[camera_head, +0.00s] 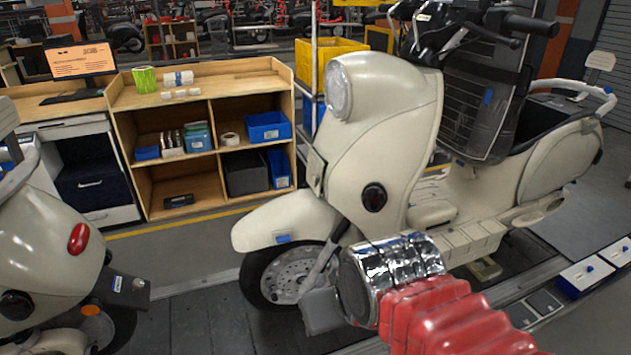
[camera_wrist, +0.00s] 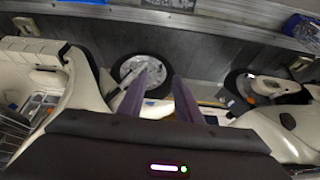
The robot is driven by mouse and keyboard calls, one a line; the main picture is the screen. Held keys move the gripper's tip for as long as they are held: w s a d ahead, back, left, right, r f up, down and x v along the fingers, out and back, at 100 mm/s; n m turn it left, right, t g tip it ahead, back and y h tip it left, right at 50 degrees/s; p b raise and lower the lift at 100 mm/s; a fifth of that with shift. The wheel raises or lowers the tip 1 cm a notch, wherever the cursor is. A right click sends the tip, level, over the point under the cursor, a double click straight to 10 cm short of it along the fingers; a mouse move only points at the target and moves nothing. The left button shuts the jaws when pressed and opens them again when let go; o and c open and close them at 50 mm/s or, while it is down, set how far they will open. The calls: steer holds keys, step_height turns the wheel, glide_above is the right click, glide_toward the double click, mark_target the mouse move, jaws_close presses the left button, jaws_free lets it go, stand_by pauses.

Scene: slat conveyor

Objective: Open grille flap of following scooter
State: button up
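The following scooter (camera_head: 385,130) is cream and stands upright in the middle of the head view, its front turned left. A small framed rectangular panel (camera_head: 316,172), which looks like the grille flap, sits on its nose below the headlight (camera_head: 338,88). I cannot tell whether it is open or shut. My gripper (camera_wrist: 158,85) shows two dark purple fingers, apart and with nothing between them. In the wrist view they reach toward the front wheel (camera_wrist: 142,76), and the flap cannot be made out. In the head view my arm and wrist cover part of the scooter's lower front.
Another cream scooter (camera_head: 40,250) stands close ahead at the left, its rear facing the gap. The dark slat conveyor (camera_head: 205,318) runs below both. A wooden shelf (camera_head: 200,92) with blue bins and a monitor (camera_head: 80,62) stand behind. The gap between the scooters is free.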

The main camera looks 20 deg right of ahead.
steer(key=shift+o, duration=0.5)
steer(key=shift+o, duration=0.6)
steer(key=shift+w, duration=0.15)
steer(key=shift+o, duration=0.3)
steer(key=w+d+n+t+h, duration=0.1)
steer(key=w+d+n+t, duration=0.1)
steer(key=w, duration=0.8)
steer(key=w+d+n+t, duration=0.3)
steer(key=w+d+n, duration=0.2)
steer(key=w, duration=0.5)
steer(key=shift+w+d+f+t+h, duration=0.3)
steer(key=shift+d+f+h, duration=0.1)
steer(key=shift+d, duration=0.2)
steer(key=w+d+f+n+t+y, duration=0.2)
steer(key=w+n+t, duration=0.4)
steer(key=w+n, duration=0.3)
steer(key=shift+w+d+f+n+t, duration=0.35)
steer(key=shift+d+f+n, duration=0.2)
steer(key=shift+d, duration=0.75)
